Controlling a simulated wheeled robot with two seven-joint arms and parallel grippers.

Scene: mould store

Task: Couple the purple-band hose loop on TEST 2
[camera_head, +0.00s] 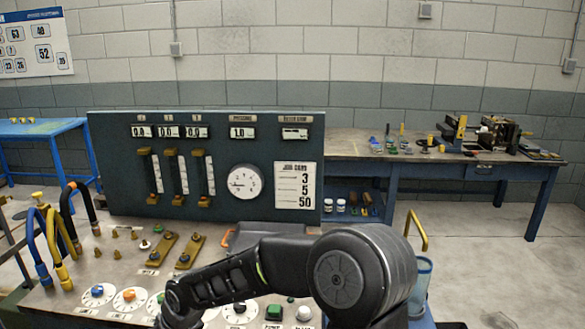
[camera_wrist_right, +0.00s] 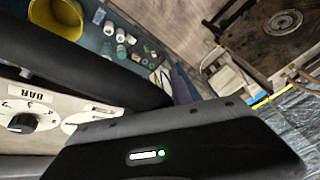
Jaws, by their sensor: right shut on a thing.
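Hose loops stand at the left of the bench: a blue one (camera_head: 40,248), a yellow one (camera_head: 56,250) and a black one with an orange-brown end (camera_head: 68,208). I cannot make out a purple band on any hose. Two brass plates (camera_head: 160,250) (camera_head: 190,251) lie on the bench top; the labels by them are too small to read, so I cannot pick out TEST 2. My right gripper (camera_head: 176,318) is low at the bottom edge, over the front of the bench. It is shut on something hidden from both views. My left gripper is not in view.
A dark gauge panel (camera_head: 105,150) stands behind the bench top. Dials (camera_head: 97,293) and a green button (camera_head: 274,312) line the front. Small brass fittings (camera_head: 97,228) stand near the hoses. A yellow container (camera_wrist_right: 57,28) shows in the wrist view. A blue workbench (camera_head: 395,170) stands behind.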

